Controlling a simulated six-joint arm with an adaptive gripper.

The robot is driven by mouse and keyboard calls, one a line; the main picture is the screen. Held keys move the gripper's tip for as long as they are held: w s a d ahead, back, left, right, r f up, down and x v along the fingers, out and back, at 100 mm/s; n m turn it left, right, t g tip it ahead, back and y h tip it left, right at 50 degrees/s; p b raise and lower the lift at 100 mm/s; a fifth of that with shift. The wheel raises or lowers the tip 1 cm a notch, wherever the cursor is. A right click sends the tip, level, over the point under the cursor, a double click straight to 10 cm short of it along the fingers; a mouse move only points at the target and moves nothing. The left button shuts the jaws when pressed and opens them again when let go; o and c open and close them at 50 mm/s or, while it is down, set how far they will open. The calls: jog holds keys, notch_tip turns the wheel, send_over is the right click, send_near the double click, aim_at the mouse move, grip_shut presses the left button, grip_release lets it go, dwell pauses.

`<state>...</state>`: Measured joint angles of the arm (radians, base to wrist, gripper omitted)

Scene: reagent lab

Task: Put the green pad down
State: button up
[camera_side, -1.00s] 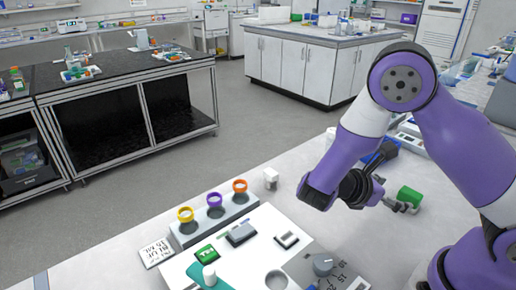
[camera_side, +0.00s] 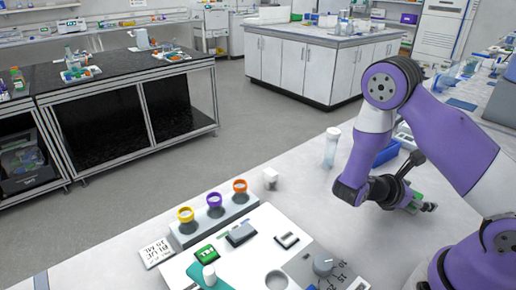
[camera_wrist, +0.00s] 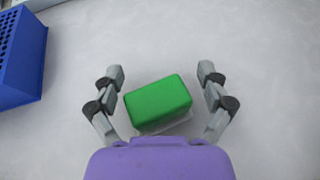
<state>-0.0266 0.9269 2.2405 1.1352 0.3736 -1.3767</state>
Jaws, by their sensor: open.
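The green pad (camera_wrist: 158,103) shows in the wrist view as a green block with rounded edges, above a pale grey surface. A whitish part shows along its lower edge. My gripper (camera_wrist: 161,71) is open, with one finger on each side of the pad and a visible gap on both sides. In the side view, my gripper (camera_side: 423,205) is low over the bench at the right, and it hides most of the pad (camera_side: 418,196). I cannot tell the pad's exact height above the bench.
A blue rack (camera_wrist: 20,58) is at the upper left of the wrist view. In the side view, a white-capped bottle (camera_side: 331,148) stands left of my arm. A block with several coloured rings (camera_side: 214,199) and a white device (camera_side: 262,243) are farther left. Bench around the pad is clear.

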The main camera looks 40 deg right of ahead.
jog(key=c, duration=1)
jog(key=shift+c, duration=0.3)
jog(key=shift+c, duration=0.7)
